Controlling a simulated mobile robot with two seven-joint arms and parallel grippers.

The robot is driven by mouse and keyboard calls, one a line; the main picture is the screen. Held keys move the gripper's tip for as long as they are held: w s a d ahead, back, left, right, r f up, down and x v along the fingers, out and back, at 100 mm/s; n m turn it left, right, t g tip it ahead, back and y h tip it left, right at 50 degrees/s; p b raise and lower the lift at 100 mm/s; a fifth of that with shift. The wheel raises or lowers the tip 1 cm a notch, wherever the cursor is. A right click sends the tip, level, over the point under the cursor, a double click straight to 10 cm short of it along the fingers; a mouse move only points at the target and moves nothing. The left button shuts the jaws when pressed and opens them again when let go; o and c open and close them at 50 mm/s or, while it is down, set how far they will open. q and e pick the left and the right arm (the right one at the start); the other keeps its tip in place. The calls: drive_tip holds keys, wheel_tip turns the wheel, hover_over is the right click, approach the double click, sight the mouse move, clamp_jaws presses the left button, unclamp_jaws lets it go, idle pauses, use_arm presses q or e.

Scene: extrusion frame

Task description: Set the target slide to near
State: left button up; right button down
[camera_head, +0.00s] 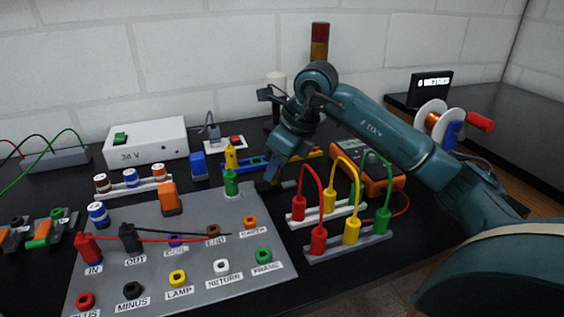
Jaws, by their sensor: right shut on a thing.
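My right gripper (273,174) comes down from the arm at the right and points at the bench. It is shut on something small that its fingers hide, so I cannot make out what. A low blue rail (256,160) lies behind the fingers, with a yellow part (312,153) towards its right end. The gripper covers part of this rail. No label marks a target slide, and I cannot tell which part is the slide or where it stands. My left gripper is not in view.
A grey socket panel (205,215) fills the front left. Red, yellow and green looped leads (345,165) stand just right of the gripper. An orange meter (377,183) lies behind them. A white power box (146,142) stands at the back left.

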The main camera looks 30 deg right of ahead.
drive_tip(key=a, duration=0.2)
drive_tip(key=shift+w+a, duration=0.3)
drive_tip(key=shift+a, duration=0.05)
drive_tip(key=c, duration=1.2)
unclamp_jaws()
drive_tip(key=p+v, duration=0.1)
drive_tip(key=v, duration=1.2)
drive_tip(key=shift+d+r, duration=0.1)
drive_tip(key=shift+d, duration=0.1)
